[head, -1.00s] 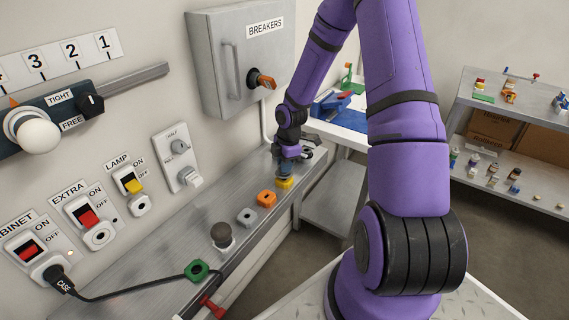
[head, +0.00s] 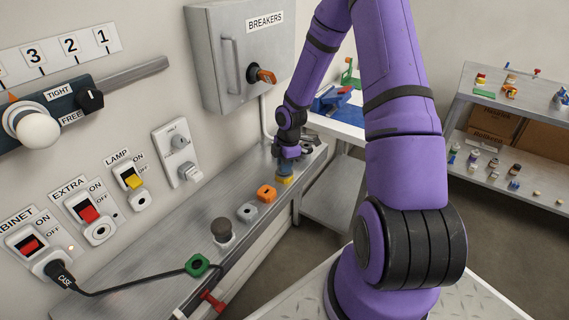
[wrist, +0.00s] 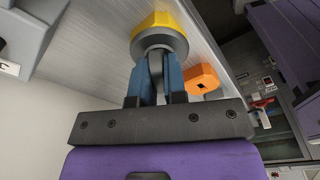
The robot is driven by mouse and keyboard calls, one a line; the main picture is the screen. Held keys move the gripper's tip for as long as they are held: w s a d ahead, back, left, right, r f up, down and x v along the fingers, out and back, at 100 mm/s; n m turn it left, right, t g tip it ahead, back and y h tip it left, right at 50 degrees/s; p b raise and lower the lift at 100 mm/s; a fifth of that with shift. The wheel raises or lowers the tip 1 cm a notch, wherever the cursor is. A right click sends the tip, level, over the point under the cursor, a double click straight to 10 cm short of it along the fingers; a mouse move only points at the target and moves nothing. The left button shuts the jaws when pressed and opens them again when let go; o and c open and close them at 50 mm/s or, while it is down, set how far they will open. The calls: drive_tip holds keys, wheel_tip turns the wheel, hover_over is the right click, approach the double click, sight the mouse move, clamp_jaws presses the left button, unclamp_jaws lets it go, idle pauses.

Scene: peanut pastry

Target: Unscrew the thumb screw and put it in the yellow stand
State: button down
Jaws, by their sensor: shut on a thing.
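The yellow stand (head: 285,180) is on the metal ledge, at the far end of a row of stands. It also shows in the wrist view (wrist: 155,18). My gripper (head: 286,170) is directly above it, with its blue fingers pointing down at it. In the wrist view my gripper (wrist: 157,75) is shut on the upright tab of the grey thumb screw (wrist: 160,41). The screw's round grey collar lies against the yellow stand. Whether a shank sits inside the stand is hidden. In the head view the fingers hide most of the screw.
An orange stand (head: 266,193) is close beside the yellow one. A grey stand (head: 247,211), a dark knob (head: 221,230) and a green piece (head: 197,265) with a black cable follow along the ledge. The breaker box (head: 240,58) is on the wall nearby.

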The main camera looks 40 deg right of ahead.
drive_tip(key=c, duration=1.1)
unclamp_jaws()
wheel_tip(320, 180, up, 11)
drive_tip(key=d, duration=0.1)
drive_tip(key=shift+d+f, duration=0.15)
drive_tip(key=shift+f, duration=0.05)
drive_tip(key=shift+s, duration=0.1)
drive_tip(key=s+a+r+m+t+h, duration=0.1)
drive_tip(key=s+a+r+m, duration=0.2)
drive_tip(key=r, duration=0.4)
drive_tip(key=s+a+r+m+h, duration=0.1)
drive_tip(key=s+a+r+m, duration=0.15)
drive_tip(key=r, duration=0.45)
drive_tip(key=s+a+r+m+t+h, duration=0.1)
drive_tip(key=s+a+r+m, duration=0.25)
drive_tip(key=r, duration=0.45)
drive_tip(key=s+a+r+m+t, duration=0.1)
drive_tip(key=s+a+r+m, duration=0.1)
drive_tip(key=s, duration=0.6)
drive_tip(key=s+a+r+m+t+y, duration=0.1)
drive_tip(key=s+a+r+m+t, duration=0.1)
drive_tip(key=s+r+m, duration=0.3)
drive_tip(key=s+a+r, duration=0.1)
drive_tip(key=s, duration=0.3)
drive_tip(key=shift+s+a+r+y, duration=0.15)
drive_tip(key=shift+a+r+y, duration=0.15)
drive_tip(key=shift+r, duration=0.1)
